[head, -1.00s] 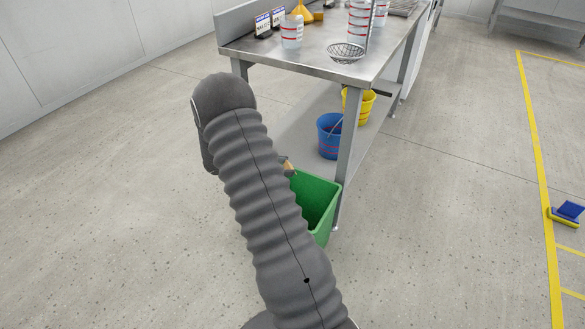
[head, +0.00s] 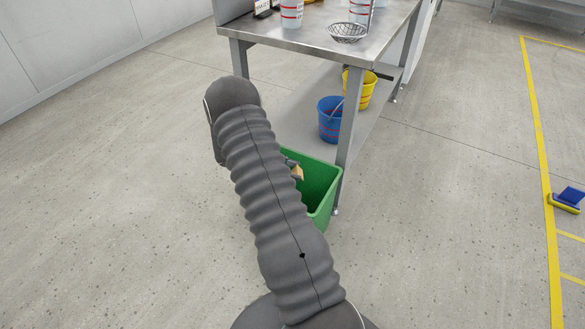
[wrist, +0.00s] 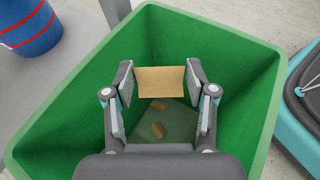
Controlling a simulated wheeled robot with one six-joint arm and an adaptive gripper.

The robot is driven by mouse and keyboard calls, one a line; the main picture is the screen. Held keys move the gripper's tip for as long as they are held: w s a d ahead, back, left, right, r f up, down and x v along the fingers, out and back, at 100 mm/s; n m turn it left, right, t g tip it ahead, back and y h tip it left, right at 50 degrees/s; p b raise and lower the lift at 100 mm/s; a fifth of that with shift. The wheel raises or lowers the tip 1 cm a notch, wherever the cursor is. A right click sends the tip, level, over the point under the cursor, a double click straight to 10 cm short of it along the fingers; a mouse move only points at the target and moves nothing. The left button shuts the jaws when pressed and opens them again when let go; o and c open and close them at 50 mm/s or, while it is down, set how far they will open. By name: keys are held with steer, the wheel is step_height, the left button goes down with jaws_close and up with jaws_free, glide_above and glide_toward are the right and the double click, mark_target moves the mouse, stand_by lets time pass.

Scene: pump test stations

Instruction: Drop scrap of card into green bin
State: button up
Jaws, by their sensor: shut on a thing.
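The scrap of card (wrist: 161,82) is a tan rectangle held between the two fingers of my gripper (wrist: 160,84) in the wrist view. My gripper is shut on it and is over the open mouth of the green bin (wrist: 225,30). In the head view the green bin (head: 322,180) stands beside the table leg, partly hidden by my arm. The card (head: 297,172) shows as a small tan patch at the bin's mouth; most of my gripper is hidden there.
A steel table (head: 300,36) stands behind the bin, with a wire basket (head: 348,32) near its front corner. A blue bucket (head: 330,122) and a yellow bucket (head: 360,90) sit on its lower shelf. A blue and yellow object (head: 567,199) lies by the yellow floor line.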

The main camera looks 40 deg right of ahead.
steer(key=shift+f, duration=0.2)
steer(key=o, duration=0.8)
steer(key=shift+o, duration=0.2)
steer(key=v, duration=1.2)
steer(key=shift+r, duration=0.2)
